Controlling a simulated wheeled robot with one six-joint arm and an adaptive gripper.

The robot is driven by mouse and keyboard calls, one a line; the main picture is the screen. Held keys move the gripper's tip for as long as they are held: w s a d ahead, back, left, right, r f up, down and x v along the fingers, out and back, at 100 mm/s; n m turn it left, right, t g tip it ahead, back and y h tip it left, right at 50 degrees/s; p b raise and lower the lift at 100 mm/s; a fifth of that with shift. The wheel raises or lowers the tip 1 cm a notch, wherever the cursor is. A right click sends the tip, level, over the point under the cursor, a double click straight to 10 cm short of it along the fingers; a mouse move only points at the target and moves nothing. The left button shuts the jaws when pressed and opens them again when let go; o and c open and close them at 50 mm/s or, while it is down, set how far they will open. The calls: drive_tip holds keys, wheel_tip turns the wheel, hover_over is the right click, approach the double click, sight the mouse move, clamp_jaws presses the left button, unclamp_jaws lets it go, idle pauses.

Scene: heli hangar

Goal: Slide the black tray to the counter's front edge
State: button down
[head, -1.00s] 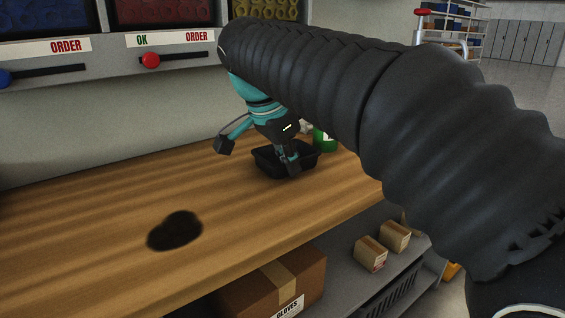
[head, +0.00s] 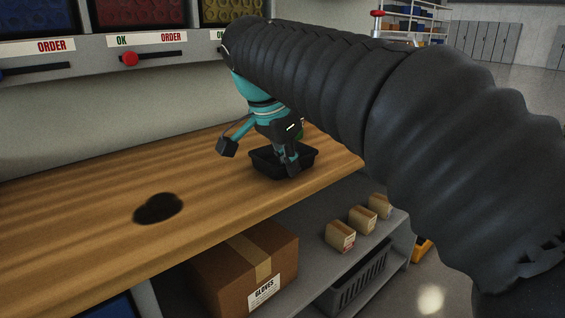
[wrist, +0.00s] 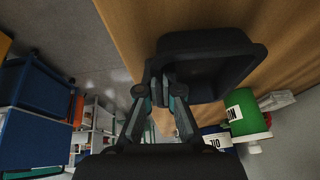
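The black tray (head: 283,162) sits on the wooden counter (head: 90,225), close to its front edge, with a narrow strip of wood between them. My teal-and-dark gripper (head: 290,163) points down at the tray's near side. In the wrist view, my fingers (wrist: 166,92) come together at the rim of the tray (wrist: 225,88) and appear closed on its wall. The exact contact is partly hidden by the fingers. The tray looks level and empty.
A green can (wrist: 247,112) and a blue can (wrist: 216,140) stand beyond the tray. A dark patch (head: 158,208) marks the counter's left part. Below, a shelf holds a gloves carton (head: 245,270), small boxes (head: 340,235) and a dark crate (head: 360,283).

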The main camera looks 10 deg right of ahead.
drive_tip(key=shift+s, duration=0.15)
drive_tip(key=c, duration=1.2)
unclamp_jaws()
drive_tip(key=shift+c, duration=0.2)
drive_tip(key=v, duration=1.2)
drive_tip(key=s+d+f+n+y, duration=0.1)
drive_tip(key=s+d+f+n, duration=0.3)
drive_tip(key=f, duration=0.6)
drive_tip(key=s+d+f+n+t+y, duration=0.1)
drive_tip(key=s+d+f+n, duration=0.2)
drive_tip(key=s+f, duration=0.3)
drive_tip(key=s+d+f+n+t+y, duration=0.1)
drive_tip(key=s+d+f+n, duration=0.3)
drive_tip(key=f, duration=0.9)
drive_tip(key=shift+s+d+f+n, duration=0.3)
drive_tip(key=shift+s+d+f, duration=0.1)
drive_tip(key=shift+s, duration=0.45)
